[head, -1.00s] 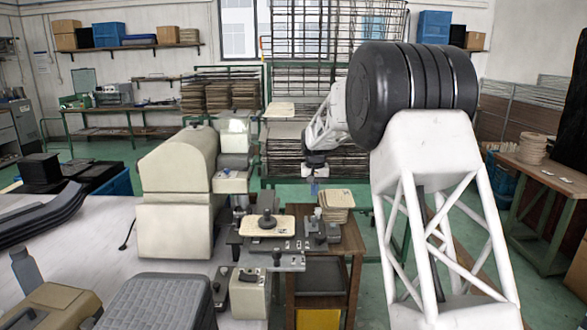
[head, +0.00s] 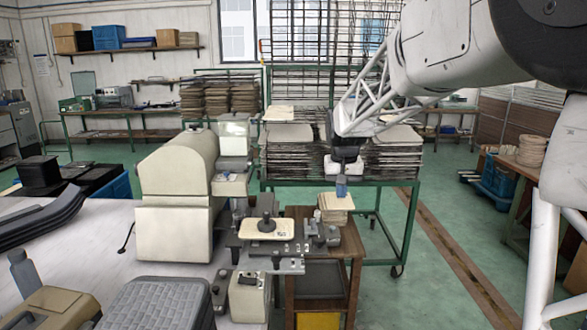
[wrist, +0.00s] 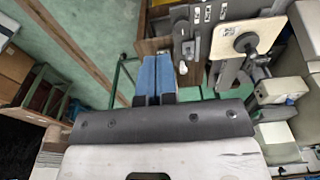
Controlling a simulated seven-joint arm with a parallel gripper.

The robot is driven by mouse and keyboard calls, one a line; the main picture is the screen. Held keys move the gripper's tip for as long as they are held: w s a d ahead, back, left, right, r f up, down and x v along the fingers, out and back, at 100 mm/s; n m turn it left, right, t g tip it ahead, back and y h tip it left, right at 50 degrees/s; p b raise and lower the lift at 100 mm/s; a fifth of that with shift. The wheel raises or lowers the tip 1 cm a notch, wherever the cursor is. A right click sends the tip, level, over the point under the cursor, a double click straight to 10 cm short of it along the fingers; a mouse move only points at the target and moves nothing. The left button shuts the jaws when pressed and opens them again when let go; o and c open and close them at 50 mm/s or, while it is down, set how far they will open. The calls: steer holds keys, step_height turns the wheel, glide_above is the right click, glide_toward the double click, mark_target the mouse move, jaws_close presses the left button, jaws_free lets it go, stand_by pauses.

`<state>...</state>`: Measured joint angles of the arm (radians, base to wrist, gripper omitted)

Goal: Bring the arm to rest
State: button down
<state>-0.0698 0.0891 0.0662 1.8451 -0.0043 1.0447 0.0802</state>
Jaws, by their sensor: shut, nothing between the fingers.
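My gripper (head: 341,187) hangs in the air over the small wooden stand, above a stack of cream panels (head: 335,203) in the head view. Its blue fingers (wrist: 155,78) are shut together with nothing between them in the wrist view. A cream panel with a dark knob (head: 266,229) lies on the grey fixture to the left of my gripper; it also shows in the wrist view (wrist: 250,38). My gripper is apart from that panel. Whether the fingertips clear the stack by much, I cannot tell.
A beige machine (head: 175,190) stands on the white table at left, with a grey case (head: 155,305) in front. A green rack of stacked panels (head: 290,160) stands behind my gripper. Green floor (head: 440,290) is open to the right of the wooden stand.

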steer(key=s+d+r, duration=0.1)
steer(key=s+d, duration=0.1)
steer(key=s, duration=1)
steer(key=s+d, duration=0.2)
steer(key=s, duration=0.9)
steer(key=s+f, duration=0.3)
steer(key=s, duration=0.7)
steer(key=s+d+f+t, duration=0.1)
steer(key=s+f, duration=0.2)
steer(key=s, duration=0.8)
steer(key=shift+d+f, duration=0.25)
steer(key=shift+f, duration=0.05)
